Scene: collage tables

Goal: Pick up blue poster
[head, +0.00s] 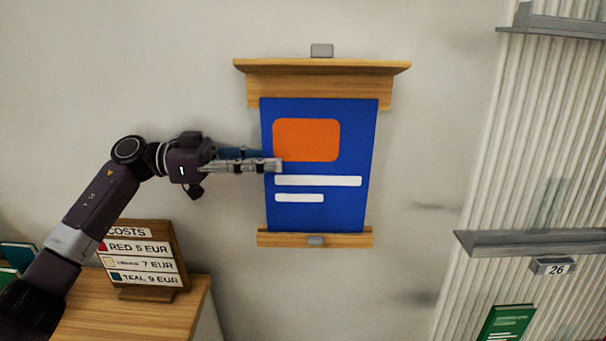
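The blue poster (319,215) hangs upright on the wall, between an upper wooden ledge and a lower wooden strip. It has an orange rounded block and two white bars printed on it. My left gripper (275,160) reaches in from the left, its fingers at the poster's left edge, overlapping it in the head view. The gripper is seen side-on. I cannot tell whether the fingers touch the poster or have its edge between them. My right gripper does not show.
The upper wooden ledge (320,84) juts out above the poster; the lower strip (275,239) runs below. A price sign (140,262) stands on a wooden cabinet (185,306) at lower left. Grey shelves (530,241) and a green book (506,323) are at right.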

